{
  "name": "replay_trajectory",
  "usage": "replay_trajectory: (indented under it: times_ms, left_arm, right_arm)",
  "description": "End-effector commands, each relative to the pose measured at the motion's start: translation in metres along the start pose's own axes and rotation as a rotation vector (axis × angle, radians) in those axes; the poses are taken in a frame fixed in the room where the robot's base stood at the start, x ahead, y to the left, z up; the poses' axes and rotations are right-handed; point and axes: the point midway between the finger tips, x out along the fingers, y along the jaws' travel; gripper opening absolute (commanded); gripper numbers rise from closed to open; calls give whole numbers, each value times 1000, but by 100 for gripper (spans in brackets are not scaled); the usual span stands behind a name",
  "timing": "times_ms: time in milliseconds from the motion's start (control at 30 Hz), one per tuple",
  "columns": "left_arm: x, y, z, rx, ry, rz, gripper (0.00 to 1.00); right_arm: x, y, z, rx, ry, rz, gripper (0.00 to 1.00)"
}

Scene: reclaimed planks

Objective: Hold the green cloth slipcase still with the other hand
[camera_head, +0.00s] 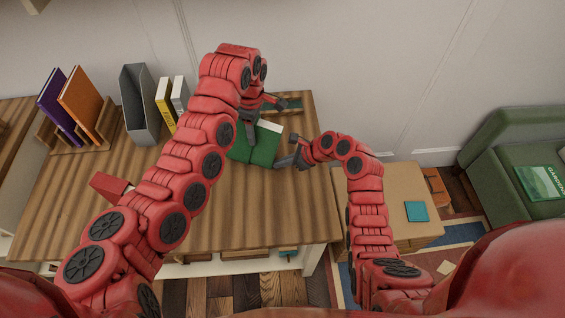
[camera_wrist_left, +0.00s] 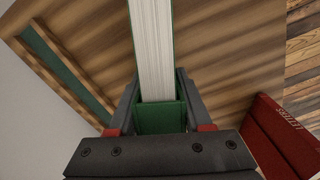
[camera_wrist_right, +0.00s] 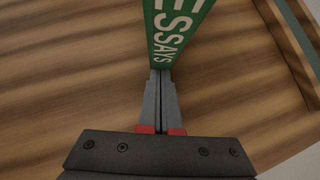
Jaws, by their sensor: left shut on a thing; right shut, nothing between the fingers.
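The green cloth slipcase (camera_head: 262,148) stands near the table's right end, with white page edges showing at its back. In the left wrist view its green end (camera_wrist_left: 160,117) lies between the fingers, with a white page block (camera_wrist_left: 154,50) above it; I cannot tell where case and book part. My left gripper (camera_head: 262,122) is shut on it from above. My right gripper (camera_head: 281,162) is shut and empty at its near right side. In the right wrist view its fingertips are close below the green face lettered ESSAYS (camera_wrist_right: 172,30); touching or apart is unclear.
A wooden tray with a green inside (camera_head: 295,104) lies just behind. A red box marked LETTERS (camera_wrist_left: 285,135) sits at the table's left front. Purple (camera_head: 58,103) and orange books (camera_head: 82,100), a grey holder (camera_head: 139,103) and a yellow book (camera_head: 165,101) stand at back left. The middle front is clear.

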Motion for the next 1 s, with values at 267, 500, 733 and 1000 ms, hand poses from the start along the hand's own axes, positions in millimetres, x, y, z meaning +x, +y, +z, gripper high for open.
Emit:
replay_trajectory:
  times_ms: [267,500,733,1000]
  left_arm:
    - [0,0,2,2,-2,0,0]
    - [0,0,2,3,-2,1,0]
    - [0,0,1,2,-2,0,0]
    - [0,0,1,2,-2,1,0]
  right_arm:
    - [22,2,24,-3,-4,3,0]
    - [22,2,24,-3,-3,3,0]
    - [11,0,12,0,-3,0,0]
    - [-45,0,-6,-1,-6,-3,0]
